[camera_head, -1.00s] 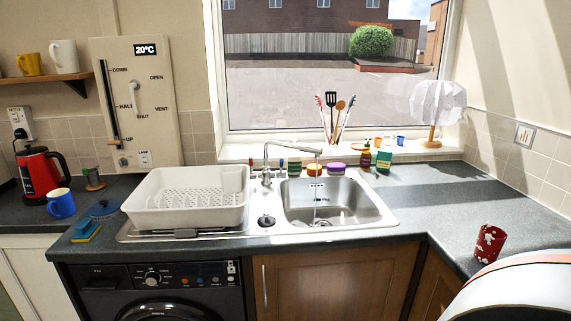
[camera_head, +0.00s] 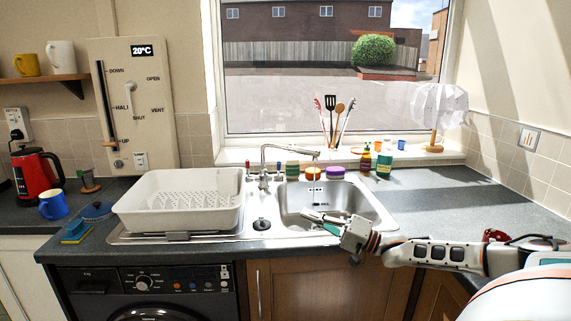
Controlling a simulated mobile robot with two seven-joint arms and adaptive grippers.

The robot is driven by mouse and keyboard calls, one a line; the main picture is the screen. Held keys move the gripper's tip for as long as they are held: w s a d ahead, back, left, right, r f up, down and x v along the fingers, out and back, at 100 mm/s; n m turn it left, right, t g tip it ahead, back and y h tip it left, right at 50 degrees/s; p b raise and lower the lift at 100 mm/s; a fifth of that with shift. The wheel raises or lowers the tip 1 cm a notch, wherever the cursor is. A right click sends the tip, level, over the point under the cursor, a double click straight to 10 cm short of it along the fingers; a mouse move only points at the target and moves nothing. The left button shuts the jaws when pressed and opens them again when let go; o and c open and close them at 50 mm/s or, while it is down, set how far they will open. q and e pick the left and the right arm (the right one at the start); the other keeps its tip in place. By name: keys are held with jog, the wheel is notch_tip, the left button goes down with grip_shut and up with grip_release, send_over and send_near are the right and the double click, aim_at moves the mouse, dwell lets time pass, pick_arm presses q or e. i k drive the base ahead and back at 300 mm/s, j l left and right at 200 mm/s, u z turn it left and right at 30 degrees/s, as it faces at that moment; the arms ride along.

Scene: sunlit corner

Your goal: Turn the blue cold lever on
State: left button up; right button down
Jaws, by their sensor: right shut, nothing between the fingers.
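The chrome tap (camera_head: 264,163) stands behind the sink, its spout reaching right over the sink bowl (camera_head: 375,212). The small blue cold lever (camera_head: 279,171) is at the right of the tap base; a small red lever (camera_head: 248,169) is at the left. The blue lever is too small to read its angle clearly. My right gripper (camera_head: 309,217) is shut and empty over the front of the sink bowl, in front of and to the right of the blue lever, apart from it. My left gripper is not in view.
A white dish rack (camera_head: 180,218) stands left of the tap. Several sponges and tubs, including a purple-topped one (camera_head: 335,172), and a soap bottle (camera_head: 366,158) line the back of the sink. The worktop (camera_head: 440,192) right of the sink is largely clear.

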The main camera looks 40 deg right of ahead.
aim_at(278, 177)
jog(key=i+l, duration=0.5)
jog(key=l, duration=0.15)
jog(key=i+l, duration=0.55)
jog(key=l, duration=0.1)
